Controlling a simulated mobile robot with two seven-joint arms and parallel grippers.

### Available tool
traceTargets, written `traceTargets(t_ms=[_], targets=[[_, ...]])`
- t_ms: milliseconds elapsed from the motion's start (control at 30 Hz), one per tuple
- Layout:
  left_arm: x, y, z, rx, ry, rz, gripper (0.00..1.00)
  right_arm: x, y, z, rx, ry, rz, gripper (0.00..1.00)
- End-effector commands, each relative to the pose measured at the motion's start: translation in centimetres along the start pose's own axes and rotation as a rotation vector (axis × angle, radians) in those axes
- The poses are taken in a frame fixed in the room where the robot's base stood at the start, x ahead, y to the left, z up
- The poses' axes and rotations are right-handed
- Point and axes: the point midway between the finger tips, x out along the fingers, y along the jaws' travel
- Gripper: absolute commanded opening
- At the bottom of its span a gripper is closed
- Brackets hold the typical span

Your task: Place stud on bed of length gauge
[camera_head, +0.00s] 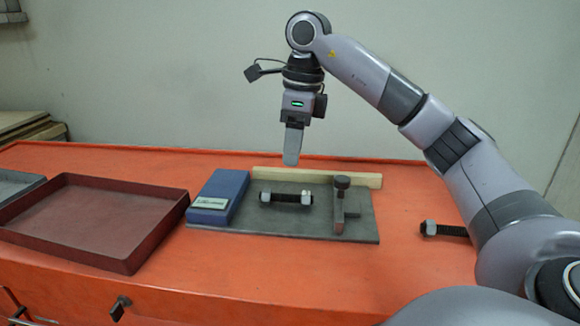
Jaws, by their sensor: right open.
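A dark threaded stud (284,198) with a light nut at each end lies across the grey bed (290,228) of the length gauge, between the blue block (222,190) and the upright stop (339,210) with a dark knob. My right gripper (291,160) is above and behind this stud, pointing down, open and apart from it. A second stud (440,230) with a nut at its left end lies on the orange bench to the right; its right end is hidden by my right arm. My left gripper is not in view.
A dark red shallow tray (105,250) stands empty on the left of the orange bench (400,270). Part of a grey tray (18,184) shows at the left edge. A pale wooden strip (350,179) lies behind the gauge.

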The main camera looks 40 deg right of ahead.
Motion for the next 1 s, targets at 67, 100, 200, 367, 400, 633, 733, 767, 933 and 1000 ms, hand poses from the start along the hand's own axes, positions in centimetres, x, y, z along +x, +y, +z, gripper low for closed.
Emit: traceTargets(t_ms=[67, 100, 200, 367, 400, 633, 733, 767, 933, 1000], targets=[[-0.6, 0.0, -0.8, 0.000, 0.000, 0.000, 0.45, -1.4, -0.1, 0.0, 0.001, 0.001, -0.002, 0.45], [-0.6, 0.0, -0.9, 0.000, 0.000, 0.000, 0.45, -1.6, 0.0, 0.0, 0.001, 0.001, -0.001, 0.45], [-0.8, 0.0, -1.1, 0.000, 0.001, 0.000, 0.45, -2.1, 0.0, 0.0, 0.001, 0.001, 0.000, 0.45], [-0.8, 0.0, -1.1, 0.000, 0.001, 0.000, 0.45, -2.3, 0.0, -0.1, 0.002, 0.002, 0.000, 0.45], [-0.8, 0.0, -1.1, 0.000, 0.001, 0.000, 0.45, -2.3, 0.0, -0.1, 0.002, 0.002, 0.000, 0.45], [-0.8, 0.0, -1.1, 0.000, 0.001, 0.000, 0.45, -2.2, 0.0, -0.1, 0.001, 0.002, 0.000, 0.45], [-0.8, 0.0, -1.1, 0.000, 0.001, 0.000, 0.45, -2.2, 0.0, -0.1, 0.001, 0.002, 0.000, 0.45], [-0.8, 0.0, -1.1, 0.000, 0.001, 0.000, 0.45, -2.2, 0.0, -0.1, 0.001, 0.002, 0.000, 0.45], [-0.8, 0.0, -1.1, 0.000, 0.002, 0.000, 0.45, -2.2, 0.0, -0.1, 0.001, 0.002, 0.000, 0.45], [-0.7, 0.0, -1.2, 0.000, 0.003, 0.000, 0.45, -2.2, 0.0, -0.1, 0.001, 0.002, 0.000, 0.45]])
